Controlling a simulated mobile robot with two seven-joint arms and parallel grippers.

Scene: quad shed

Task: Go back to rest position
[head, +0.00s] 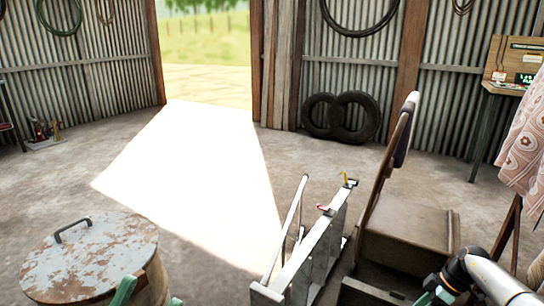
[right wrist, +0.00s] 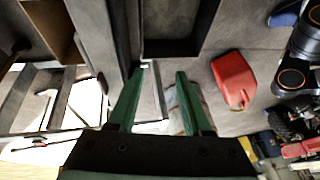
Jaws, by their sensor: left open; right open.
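My left gripper (head: 150,298) shows at the bottom left of the head view, cut off by the lower edge. Its two green fingers are apart with nothing seen between them, in front of the rusty-lidded barrel (head: 88,258). My right gripper (right wrist: 158,75) shows in the right wrist view with its green fingers spread and no object held between them. My right arm (head: 485,280) comes in at the bottom right of the head view; its gripper's tips cannot be made out there.
A patterned cloth (head: 525,150) hangs at right. Tyres (head: 355,117) lean on the far wall. A red can (right wrist: 234,80) lies below. The sunlit floor is clear.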

